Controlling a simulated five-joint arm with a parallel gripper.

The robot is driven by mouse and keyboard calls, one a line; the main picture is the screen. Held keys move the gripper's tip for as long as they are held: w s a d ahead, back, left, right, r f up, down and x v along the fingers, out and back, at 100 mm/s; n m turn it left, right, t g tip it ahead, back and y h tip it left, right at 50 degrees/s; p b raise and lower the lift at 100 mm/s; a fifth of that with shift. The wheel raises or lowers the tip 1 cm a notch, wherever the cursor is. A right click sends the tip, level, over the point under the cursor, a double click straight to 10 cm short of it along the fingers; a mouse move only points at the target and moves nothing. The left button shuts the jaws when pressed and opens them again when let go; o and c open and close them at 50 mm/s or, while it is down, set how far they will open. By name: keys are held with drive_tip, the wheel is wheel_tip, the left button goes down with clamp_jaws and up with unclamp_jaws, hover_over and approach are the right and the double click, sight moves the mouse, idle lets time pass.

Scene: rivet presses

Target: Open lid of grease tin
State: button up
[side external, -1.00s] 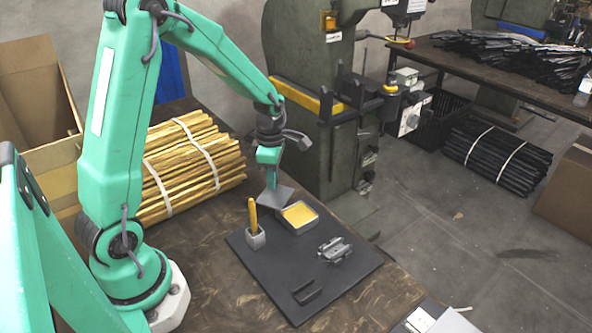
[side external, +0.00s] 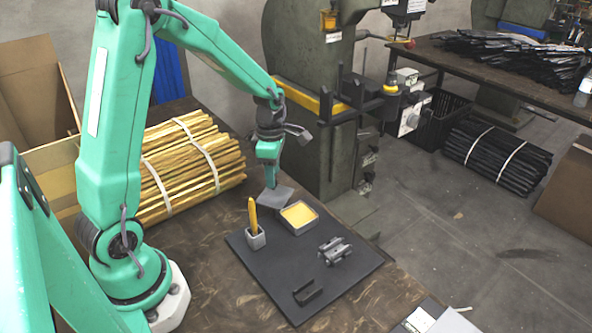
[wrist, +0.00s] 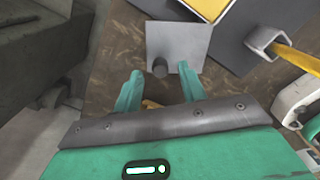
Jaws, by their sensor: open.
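The grease tin (side external: 312,227) stands uncovered on the dark mat, its yellow grease (side external: 299,214) showing; a corner of it is at the top of the wrist view (wrist: 226,8). Its square grey lid (side external: 279,197) is off the tin, just behind and left of it in the side view. In the wrist view the lid (wrist: 185,42) shows a round dark knob (wrist: 160,67). My gripper (side external: 269,184) is low over the lid. In the wrist view its fingers (wrist: 160,71) are apart, one either side of the knob, with no visible contact.
The dark mat (side external: 270,275) also carries a pencil holder (side external: 255,238) with a yellow stick, a metal fixture (side external: 335,250) and a dark bracket (side external: 308,292). Bundled yellow sticks (side external: 195,160) lie behind left. A green press (side external: 315,110) rises behind.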

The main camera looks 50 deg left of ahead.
drive_tip(key=shift+r, duration=3.15)
drive_tip(key=shift+s+d+r+m, duration=0.2)
drive_tip(key=shift+d+r+m, duration=0.05)
drive_tip(key=shift+r+m, duration=0.2)
drive_tip(key=s+d+r+m+t, duration=0.2)
drive_tip(key=s+d+r+m, duration=0.2)
drive_tip(key=m, duration=0.9)
drive_tip(key=s+d+r+m+t, duration=0.3)
drive_tip(key=s+d+r+m, duration=0.2)
drive_tip(key=s+m, duration=0.6)
drive_tip(key=shift+s+d+r+m+t, duration=0.25)
drive_tip(key=shift+r+m, duration=0.3)
drive_tip(key=shift+m, duration=0.4)
